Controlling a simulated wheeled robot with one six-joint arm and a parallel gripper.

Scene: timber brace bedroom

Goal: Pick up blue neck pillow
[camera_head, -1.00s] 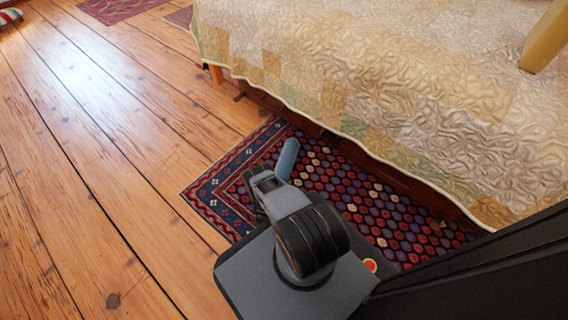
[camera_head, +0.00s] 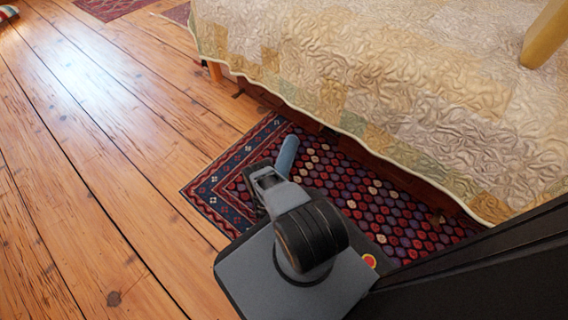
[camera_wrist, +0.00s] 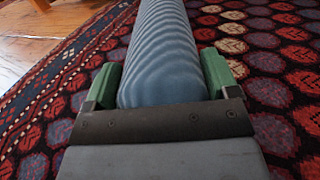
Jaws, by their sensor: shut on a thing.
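The blue neck pillow (camera_head: 288,153) shows in the head view as a short blue piece beyond my arm, over the patterned rug. In the wrist view the pillow (camera_wrist: 163,55) is a ribbed blue roll running away from me up the middle. My gripper (camera_wrist: 160,82) has its green fingers on both sides of the pillow's near end, shut on it. In the head view my arm hides the gripper's fingers and the near part of the pillow. I cannot tell whether the pillow touches the rug.
The red and dark patterned rug (camera_head: 345,190) lies under the pillow, beside the bed with its quilted cover (camera_head: 370,75). The bed's lower edge is close on the right. The wooden floor (camera_head: 90,150) to the left is clear.

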